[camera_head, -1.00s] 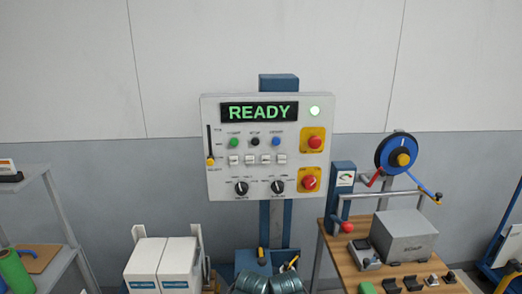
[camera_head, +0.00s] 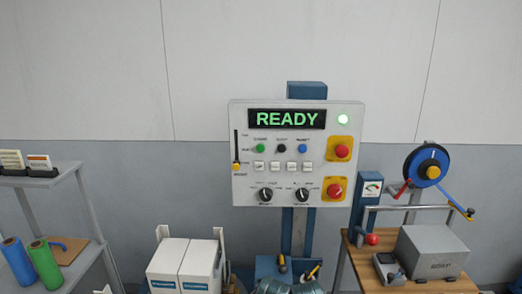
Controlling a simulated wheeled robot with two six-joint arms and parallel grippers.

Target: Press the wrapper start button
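A light control panel (camera_head: 240,190) stands on a blue post against the wall, near the middle of the view. Its dark display (camera_head: 287,119) reads READY in green. The green button (camera_head: 260,148) at the left of the row under the display appears to be labelled START, though the lettering is small. A black button (camera_head: 281,148) and a blue button (camera_head: 302,148) sit to its right. Nothing covers them. Neither of my grippers is in view.
A bench with a grey box (camera_head: 431,252) stands right, white boxes (camera_head: 183,264) below left, a shelf (camera_head: 60,170) far left.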

